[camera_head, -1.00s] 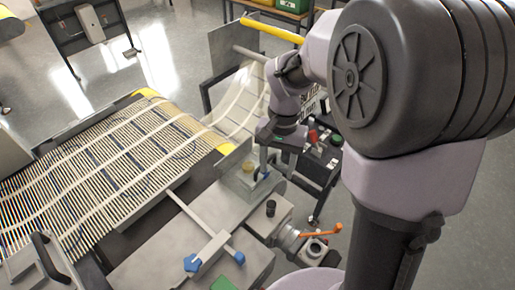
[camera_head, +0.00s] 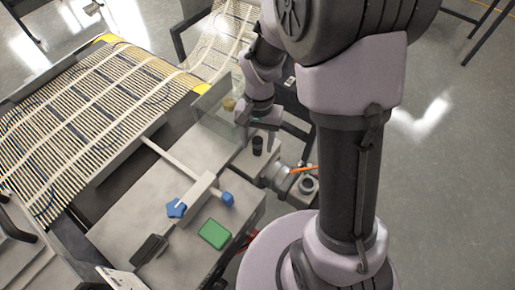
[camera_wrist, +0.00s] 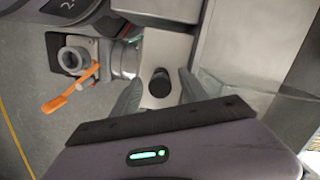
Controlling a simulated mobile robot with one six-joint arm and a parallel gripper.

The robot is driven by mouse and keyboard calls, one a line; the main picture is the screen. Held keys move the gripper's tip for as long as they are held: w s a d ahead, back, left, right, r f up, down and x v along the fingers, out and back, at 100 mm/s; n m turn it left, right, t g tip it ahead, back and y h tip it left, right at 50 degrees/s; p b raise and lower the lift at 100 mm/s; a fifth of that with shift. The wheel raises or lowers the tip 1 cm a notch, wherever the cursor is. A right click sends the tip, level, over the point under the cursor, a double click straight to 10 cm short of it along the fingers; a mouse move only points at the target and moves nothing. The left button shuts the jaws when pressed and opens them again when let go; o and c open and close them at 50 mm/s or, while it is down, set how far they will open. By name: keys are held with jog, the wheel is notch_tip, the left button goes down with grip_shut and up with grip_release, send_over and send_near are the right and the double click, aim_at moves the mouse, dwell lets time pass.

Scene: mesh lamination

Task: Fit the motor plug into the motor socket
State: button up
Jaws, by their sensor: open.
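A short black cylinder (camera_head: 258,146), which I take to be the motor plug, stands upright on a pale block (camera_head: 240,158) beside the machine bed. In the wrist view the black cylinder (camera_wrist: 161,84) shows from above, between the fingers of my gripper (camera_wrist: 160,76). The fingers are spread, with clear space on both sides of it. In the head view my gripper (camera_head: 258,128) hangs just above and behind it. A grey round fitting with an open ring (camera_head: 308,185) and orange lever, possibly the motor socket, sits to the right. This ring (camera_wrist: 72,59) is at upper left in the wrist view.
The slatted mesh belt (camera_head: 95,125) fills the left. A clear upright panel (camera_head: 212,100) stands close left of my gripper. A bar with blue knobs (camera_head: 177,208), a green block (camera_head: 214,234) and a black handle (camera_head: 150,249) lie nearer. Floor is free at right.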

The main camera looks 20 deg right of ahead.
grip_shut()
